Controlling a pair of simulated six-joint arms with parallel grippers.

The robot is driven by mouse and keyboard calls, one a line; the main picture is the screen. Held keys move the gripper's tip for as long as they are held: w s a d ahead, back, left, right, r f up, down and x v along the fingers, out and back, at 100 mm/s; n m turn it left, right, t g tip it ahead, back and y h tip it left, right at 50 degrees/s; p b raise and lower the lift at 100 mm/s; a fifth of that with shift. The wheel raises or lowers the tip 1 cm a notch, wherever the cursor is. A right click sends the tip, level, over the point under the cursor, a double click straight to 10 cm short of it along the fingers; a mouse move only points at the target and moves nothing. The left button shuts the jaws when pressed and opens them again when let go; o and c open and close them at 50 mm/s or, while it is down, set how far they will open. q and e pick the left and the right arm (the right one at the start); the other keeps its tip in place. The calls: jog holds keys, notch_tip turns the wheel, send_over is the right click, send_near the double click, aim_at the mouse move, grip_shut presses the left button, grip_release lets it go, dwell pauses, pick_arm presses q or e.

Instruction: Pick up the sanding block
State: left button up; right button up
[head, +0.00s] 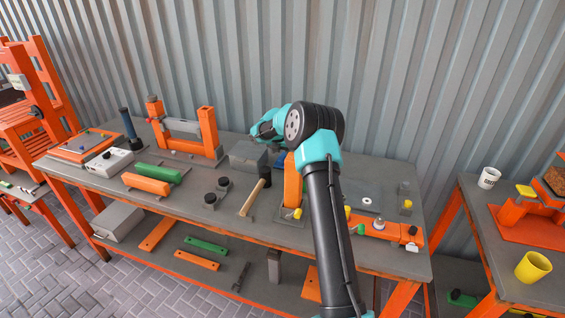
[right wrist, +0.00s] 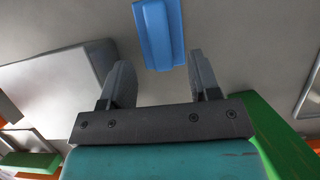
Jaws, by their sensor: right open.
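The sanding block looks to be the blue block (right wrist: 158,35) lying on the grey bench top in the right wrist view. It has a raised, narrower ridge along its length. In the head view a small blue patch (head: 281,158) of it shows beside an orange upright part, partly hidden by my right arm. My right gripper (right wrist: 163,72) is open and empty. Its two fingers point toward the block, which lies ahead, roughly between the fingertip lines; contact does not show. In the head view the right gripper (head: 262,132) is above the bench's back half. My left gripper is out of view.
A grey box (head: 248,155) stands close left of the block; it also shows in the wrist view (right wrist: 60,92). A green part (right wrist: 275,135) is close on the right there. A hammer (head: 255,194) and dark knobs (head: 216,190) lie nearer the front. The corrugated wall is behind.

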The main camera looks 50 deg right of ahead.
aim_at(282, 156)
jog(key=shift+x, duration=2.55)
jog(key=shift+d, duration=0.15)
grip_shut()
jog(key=shift+r, duration=0.2)
notch_tip(282, 156, up, 10)
jog(key=shift+f, duration=0.15)
